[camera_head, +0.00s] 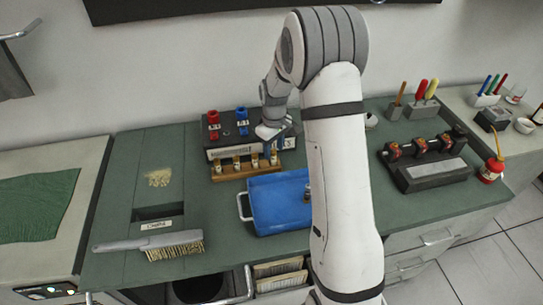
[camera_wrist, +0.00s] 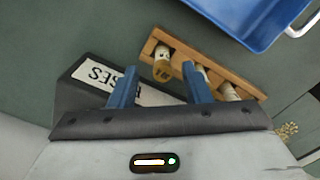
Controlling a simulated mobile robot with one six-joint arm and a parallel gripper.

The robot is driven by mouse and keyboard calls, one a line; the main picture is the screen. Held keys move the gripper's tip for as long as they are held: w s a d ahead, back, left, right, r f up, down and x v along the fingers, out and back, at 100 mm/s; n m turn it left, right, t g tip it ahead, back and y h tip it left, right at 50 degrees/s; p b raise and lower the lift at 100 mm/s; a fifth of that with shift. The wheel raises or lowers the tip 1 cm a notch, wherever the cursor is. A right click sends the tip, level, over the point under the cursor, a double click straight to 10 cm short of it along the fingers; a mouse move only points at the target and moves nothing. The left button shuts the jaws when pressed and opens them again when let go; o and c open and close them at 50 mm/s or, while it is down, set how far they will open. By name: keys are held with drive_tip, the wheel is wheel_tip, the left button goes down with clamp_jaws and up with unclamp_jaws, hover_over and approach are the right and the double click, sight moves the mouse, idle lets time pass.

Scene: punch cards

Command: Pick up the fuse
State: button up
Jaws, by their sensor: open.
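Several fuses stand in a wooden rack (camera_head: 228,174) on the green bench in the head view; one fuse (camera_head: 236,163) shows near its left part. In the wrist view a pale, brass-ended fuse (camera_wrist: 162,68) with dark marking stands in the rack (camera_wrist: 223,65), seen between and just beyond my blue fingers. My gripper (camera_wrist: 160,88) is open, with nothing between its fingers that I can see held. More fuses lie partly behind the right finger. In the head view my gripper (camera_head: 270,132) is above and behind the rack, partly hidden by my arm.
A sign reading FUSES (camera_wrist: 103,76) stands beside the rack. A blue tray (camera_head: 262,212) with a small dark item lies in front of it. A black box with red and blue terminals (camera_head: 228,128) is behind. A brush (camera_head: 150,243) lies at left.

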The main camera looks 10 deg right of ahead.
sight(273, 151)
wheel_tip(273, 151, down, 3)
drive_tip(key=shift+a+f+p, duration=0.1)
drive_tip(key=shift+f+p, duration=0.05)
drive_tip(key=shift+p, duration=0.15)
drive_tip(key=shift+s, duration=0.1)
clamp_jaws()
